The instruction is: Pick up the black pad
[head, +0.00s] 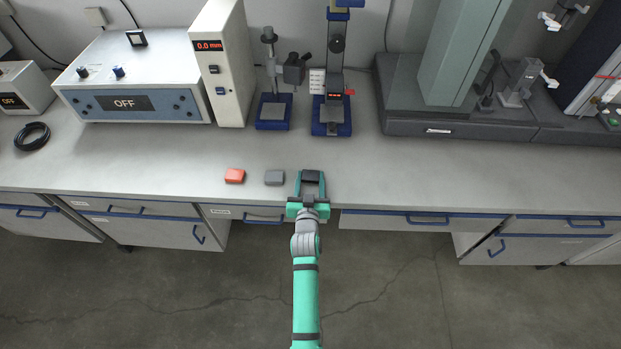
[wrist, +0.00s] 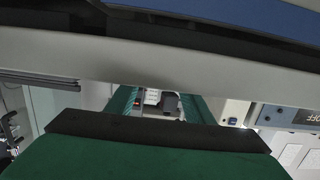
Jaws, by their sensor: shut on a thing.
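The black pad (head: 311,175) is between the two green fingers of my gripper (head: 311,178) at the front edge of the counter in the head view. My gripper is shut on it, with a finger at its left and right sides. I cannot tell whether the pad touches the counter or hangs just above it. In the wrist view, the green parts of my gripper fill the lower part, and the pad cannot be made out clearly.
A red block (head: 235,176) and a grey block (head: 274,178) lie left of my gripper on the counter (head: 430,175). Blue-based stands (head: 331,118) and a white console (head: 135,80) stand behind. A black cable coil (head: 32,136) lies far left. The counter right of my gripper is clear.

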